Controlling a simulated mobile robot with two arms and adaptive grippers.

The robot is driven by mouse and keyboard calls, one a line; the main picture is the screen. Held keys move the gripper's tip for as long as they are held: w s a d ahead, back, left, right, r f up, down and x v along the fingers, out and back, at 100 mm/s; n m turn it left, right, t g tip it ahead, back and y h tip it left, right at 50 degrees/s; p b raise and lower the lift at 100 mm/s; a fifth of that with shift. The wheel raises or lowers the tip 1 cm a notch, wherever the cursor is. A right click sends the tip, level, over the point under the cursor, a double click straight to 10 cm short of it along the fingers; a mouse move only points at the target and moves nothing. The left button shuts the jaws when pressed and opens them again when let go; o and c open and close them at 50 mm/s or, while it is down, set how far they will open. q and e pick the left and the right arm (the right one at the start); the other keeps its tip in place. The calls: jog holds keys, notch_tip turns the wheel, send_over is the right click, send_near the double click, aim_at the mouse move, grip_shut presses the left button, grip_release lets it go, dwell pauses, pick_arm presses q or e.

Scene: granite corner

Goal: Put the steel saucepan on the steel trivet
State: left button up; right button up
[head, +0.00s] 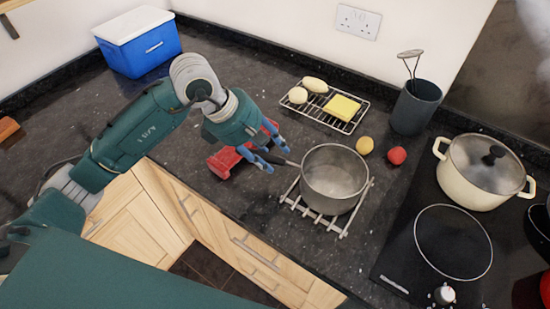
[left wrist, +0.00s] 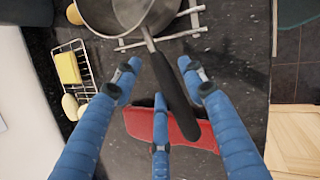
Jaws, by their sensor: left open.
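The steel saucepan (head: 335,178) sits upright over the steel trivet (head: 343,234), whose bars stick out on its left, front and right. In the left wrist view the saucepan (left wrist: 97,16) is at the top, and bars of the trivet (left wrist: 190,32) show beside it. Its dark handle (left wrist: 172,88) points towards my left gripper (head: 270,152). My left gripper is open, with its blue fingers spread to both sides of the handle in the left wrist view (left wrist: 155,80). It does not grip the handle. My right gripper is not in view.
A red object (head: 223,161) lies under my left gripper. A wire rack (head: 332,108) with a yellow sponge, a grey utensil pot (head: 416,107), a yellow and a red ball-like item stand behind.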

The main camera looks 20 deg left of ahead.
pick_arm(q)
jog(key=b+v, duration=0.1)
jog(key=v, duration=0.7)
jog(key=shift+a+r+b, duration=0.15)
jog(key=shift+r+b, duration=0.1)
jog(key=shift+b, duration=0.05)
jog(key=shift+s, duration=0.15)
